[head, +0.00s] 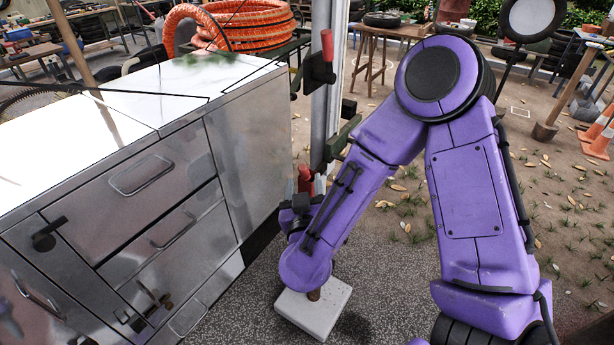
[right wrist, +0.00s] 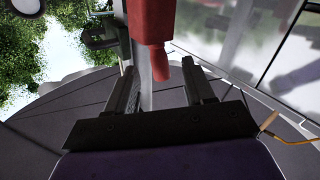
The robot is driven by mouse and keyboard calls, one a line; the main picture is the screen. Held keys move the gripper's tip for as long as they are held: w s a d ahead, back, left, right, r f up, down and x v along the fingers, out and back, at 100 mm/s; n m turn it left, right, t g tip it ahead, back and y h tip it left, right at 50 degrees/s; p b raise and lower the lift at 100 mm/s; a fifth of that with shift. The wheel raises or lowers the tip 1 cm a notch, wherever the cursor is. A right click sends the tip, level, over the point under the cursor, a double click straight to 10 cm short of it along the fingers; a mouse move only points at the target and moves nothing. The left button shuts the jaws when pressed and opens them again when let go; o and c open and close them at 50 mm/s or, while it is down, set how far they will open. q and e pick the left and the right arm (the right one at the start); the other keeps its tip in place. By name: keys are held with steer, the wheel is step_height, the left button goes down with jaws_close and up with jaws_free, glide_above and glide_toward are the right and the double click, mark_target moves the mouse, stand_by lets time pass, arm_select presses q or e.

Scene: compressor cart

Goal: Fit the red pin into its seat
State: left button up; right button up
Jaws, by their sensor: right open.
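A red pin (head: 306,178) shows low beside the grey post, partly hidden by my right gripper and arm. A second red upright piece (head: 327,45) stands in a dark bracket (head: 320,72) higher on the post. My right gripper (head: 299,203) is at the lower red pin, beside the cabinet. In the right wrist view, my open right gripper (right wrist: 158,68) points at a red pin (right wrist: 153,22) with a narrower red end (right wrist: 161,68), seen between the fingertips. I cannot tell whether the fingers touch it. The pin's seat is not clearly identifiable. My left gripper is not in view.
A shiny metal cabinet (head: 165,175) with drawers stands close on the left. The grey post (head: 326,110) rises behind my gripper, with a dark green bracket (head: 342,137) on it. A pale block (head: 318,308) lies on the ground below my arm.

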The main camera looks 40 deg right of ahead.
mark_target(304, 176)
steer(key=p+x, duration=0.1)
steer(key=x, duration=0.2)
steer(key=p+x, duration=0.1)
steer(key=x, duration=0.2)
steer(key=shift+w+d+r+p, duration=0.1)
steer(key=shift+r+p, duration=0.15)
steer(key=shift+p, duration=0.05)
steer(key=shift+w+d+f, duration=0.15)
steer(key=shift+d, duration=0.05)
steer(key=shift+a, duration=0.15)
jaws_close()
